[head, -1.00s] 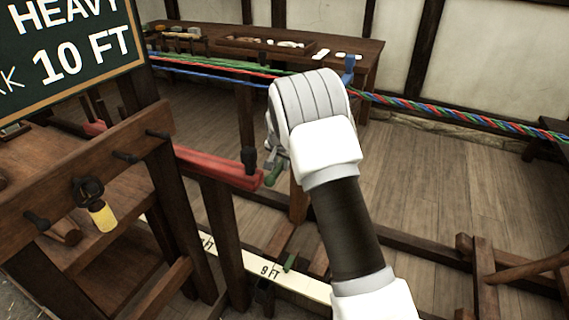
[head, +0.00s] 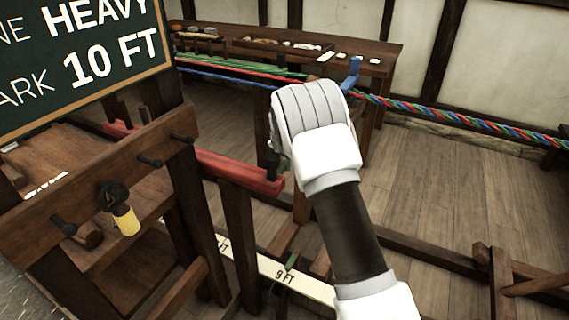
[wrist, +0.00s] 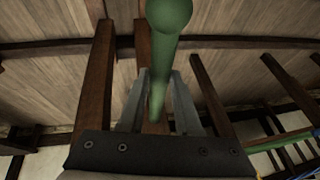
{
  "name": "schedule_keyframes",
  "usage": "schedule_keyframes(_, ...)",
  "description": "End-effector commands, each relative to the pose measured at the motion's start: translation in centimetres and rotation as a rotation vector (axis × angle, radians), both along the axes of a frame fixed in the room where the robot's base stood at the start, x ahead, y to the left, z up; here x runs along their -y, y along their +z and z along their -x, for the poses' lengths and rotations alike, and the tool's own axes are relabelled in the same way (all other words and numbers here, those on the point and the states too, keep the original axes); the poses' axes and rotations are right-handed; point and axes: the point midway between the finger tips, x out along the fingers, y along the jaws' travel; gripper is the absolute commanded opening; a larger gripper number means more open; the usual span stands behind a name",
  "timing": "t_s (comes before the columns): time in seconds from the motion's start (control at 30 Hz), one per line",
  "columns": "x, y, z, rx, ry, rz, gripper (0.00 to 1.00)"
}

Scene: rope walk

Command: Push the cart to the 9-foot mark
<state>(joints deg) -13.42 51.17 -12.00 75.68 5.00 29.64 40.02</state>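The cart's brown wooden post (head: 301,205) stands partly behind my gripper, with a blue rope holder (head: 353,72) on top. The twisted red, green and blue rope (head: 450,117) runs right from it. The cart's green pointer (head: 291,261) lies over the pale mark strip (head: 310,284), slightly right of the middle of the "9 FT" label (head: 285,276). In the wrist view, a green handle (wrist: 165,45) with a rounded end passes between the fingertips of my gripper (wrist: 160,78). The fingers appear closed on it. My wrist hides the fingers in the head view.
A green board (head: 85,60) reads "HEAVY" and "10 FT". A wooden rack (head: 100,170) with pegs and a yellow-handled tool (head: 125,220) stands left. A red beam (head: 240,172) ends near my gripper. A workbench (head: 390,50) is behind. The floor at right is open between rails.

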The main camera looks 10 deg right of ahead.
Motion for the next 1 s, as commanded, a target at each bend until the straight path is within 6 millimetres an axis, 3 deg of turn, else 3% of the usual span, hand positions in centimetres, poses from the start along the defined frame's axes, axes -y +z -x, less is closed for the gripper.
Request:
schedule_keyframes(0.03, -0.2, 0.1, 0.0, 0.002, 0.002, -0.002, 0.39)
schedule_keyframes(0.17, -0.2, 0.1, 0.0, 0.002, 0.002, -0.002, 0.62)
schedule_keyframes(0.53, 0.0, 0.6, 0.0, 0.001, 0.0, 0.0, 0.62)
schedule_keyframes(0.77, -0.1, 4.8, -0.1, 0.005, 0.002, -0.002, 0.62)
schedule_keyframes(1.0, 4.8, 7.6, 2.4, 0.002, -0.003, -0.003, 0.62)
